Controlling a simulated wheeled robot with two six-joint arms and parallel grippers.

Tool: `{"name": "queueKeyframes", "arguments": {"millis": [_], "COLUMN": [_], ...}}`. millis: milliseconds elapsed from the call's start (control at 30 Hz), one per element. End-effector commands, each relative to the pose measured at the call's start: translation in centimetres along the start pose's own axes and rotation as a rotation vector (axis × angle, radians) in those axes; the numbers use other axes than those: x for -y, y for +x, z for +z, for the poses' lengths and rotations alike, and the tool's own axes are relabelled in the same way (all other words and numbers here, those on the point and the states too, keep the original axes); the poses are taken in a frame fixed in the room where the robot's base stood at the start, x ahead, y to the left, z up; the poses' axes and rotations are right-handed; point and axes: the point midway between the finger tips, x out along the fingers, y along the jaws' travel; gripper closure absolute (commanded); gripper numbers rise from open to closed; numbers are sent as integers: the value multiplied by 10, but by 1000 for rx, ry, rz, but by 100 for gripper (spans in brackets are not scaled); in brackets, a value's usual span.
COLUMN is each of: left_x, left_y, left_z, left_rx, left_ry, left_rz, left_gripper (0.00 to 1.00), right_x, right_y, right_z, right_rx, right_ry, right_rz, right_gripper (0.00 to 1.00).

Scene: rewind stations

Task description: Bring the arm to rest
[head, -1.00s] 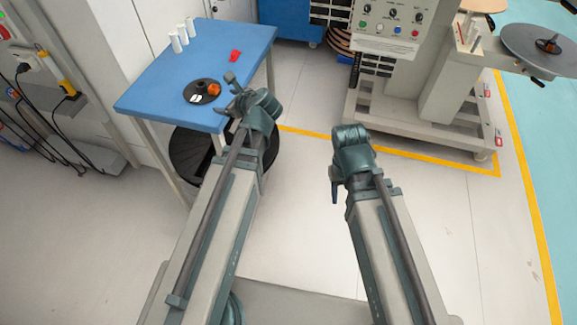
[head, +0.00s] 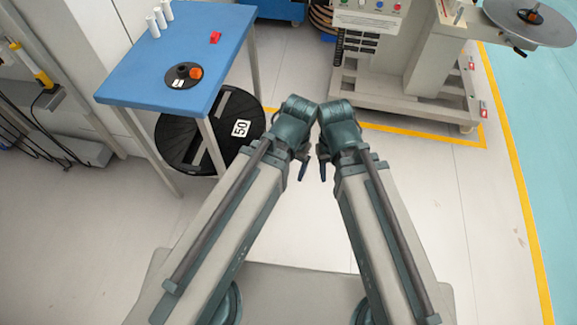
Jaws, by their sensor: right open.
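My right gripper (head: 322,168) points down at the middle of the head view, below the wrist of my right arm. Only a small dark part of it shows. It is open, and I see nothing in it. My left gripper (head: 303,168) hangs just left of it, mostly hidden by the wrist, and I cannot tell its jaws. The two wrists are very close together, over bare floor. Both arms reach forward from the bottom of the view and lean inward.
A blue table (head: 205,58) stands at the left with white cylinders (head: 158,20), a red piece (head: 215,37) and a small black disc (head: 184,76). A large black reel (head: 178,135) is under it. A grey machine (head: 425,60) stands at the back right. Floor ahead is clear.

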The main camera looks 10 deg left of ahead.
Motion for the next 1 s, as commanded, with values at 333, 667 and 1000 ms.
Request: {"name": "queueKeyframes", "arguments": {"millis": [333, 667, 1000], "left_x": [4, 12, 13], "left_y": [-30, -117, -126], "left_z": [1, 6, 7], "left_rx": [-2, -2, -2], "left_ry": [2, 1, 1], "left_rz": [-2, -2, -2], "left_gripper": [19, 19, 19], "right_x": [-3, -11, -12], "right_y": [-30, -117, -126], "right_z": [2, 7, 7], "right_rx": [0, 0, 0], "right_ry": [0, 1, 1], "right_rz": [0, 0, 0], "right_gripper": [50, 50, 50]}}
